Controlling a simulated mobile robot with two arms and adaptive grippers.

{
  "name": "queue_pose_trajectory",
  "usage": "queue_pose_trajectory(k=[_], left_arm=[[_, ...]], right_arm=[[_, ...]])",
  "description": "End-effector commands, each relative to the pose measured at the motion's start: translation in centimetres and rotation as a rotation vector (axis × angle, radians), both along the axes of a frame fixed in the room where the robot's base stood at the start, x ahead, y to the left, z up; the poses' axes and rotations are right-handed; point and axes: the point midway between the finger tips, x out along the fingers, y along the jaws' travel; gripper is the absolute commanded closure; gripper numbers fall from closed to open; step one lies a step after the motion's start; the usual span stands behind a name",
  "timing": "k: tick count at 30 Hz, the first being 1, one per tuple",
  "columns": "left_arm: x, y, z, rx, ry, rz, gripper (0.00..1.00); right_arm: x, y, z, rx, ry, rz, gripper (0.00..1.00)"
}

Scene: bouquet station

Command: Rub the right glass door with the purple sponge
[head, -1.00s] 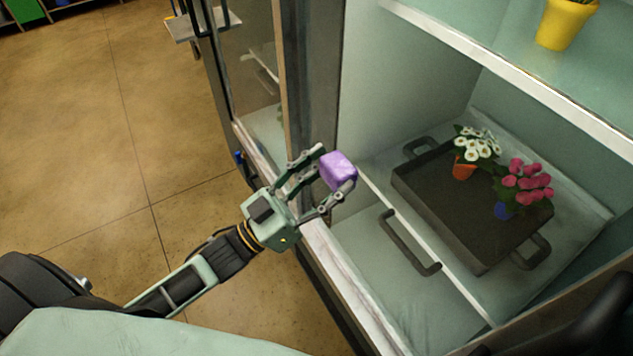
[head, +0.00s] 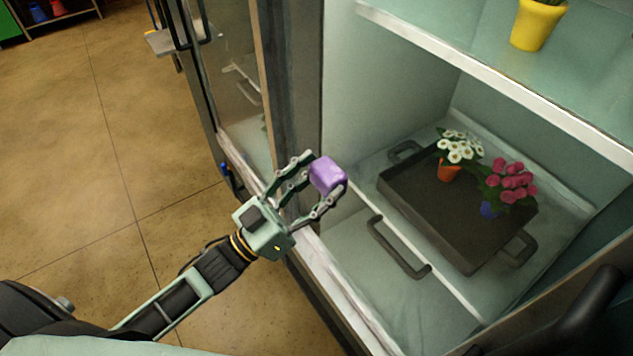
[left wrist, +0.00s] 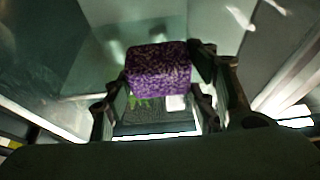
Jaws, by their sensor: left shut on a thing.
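The purple sponge (head: 327,175) is held between the fingertips of my left gripper (head: 318,188), in front of the cabinet opening. It also shows in the left wrist view (left wrist: 158,68), between both fingers. I cannot tell whether it touches any glass. A framed edge with a dark handle (head: 592,308) at the lower right looks like part of the right glass door, seen steeply; its pane is hard to make out. My right gripper does not show.
The cabinet holds a dark tray (head: 425,215) with white flowers (head: 460,148) and pink flowers (head: 510,182). A yellow pot (head: 538,25) stands on the upper shelf (head: 470,60). A dark handle (head: 398,250) is below the tray.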

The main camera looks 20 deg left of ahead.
Motion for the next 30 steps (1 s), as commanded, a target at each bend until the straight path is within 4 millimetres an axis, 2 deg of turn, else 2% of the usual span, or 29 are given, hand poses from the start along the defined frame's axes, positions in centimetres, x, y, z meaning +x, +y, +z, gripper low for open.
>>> queue_pose_trajectory(k=[22, 30], left_arm=[[1.2, -1.0, 0.0, 0.0, -0.002, -0.001, 0.69], [0.5, -1.6, 0.1, -0.001, 0.001, -0.001, 0.69]], right_arm=[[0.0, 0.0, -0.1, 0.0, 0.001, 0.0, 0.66], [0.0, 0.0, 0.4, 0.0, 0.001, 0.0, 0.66]])
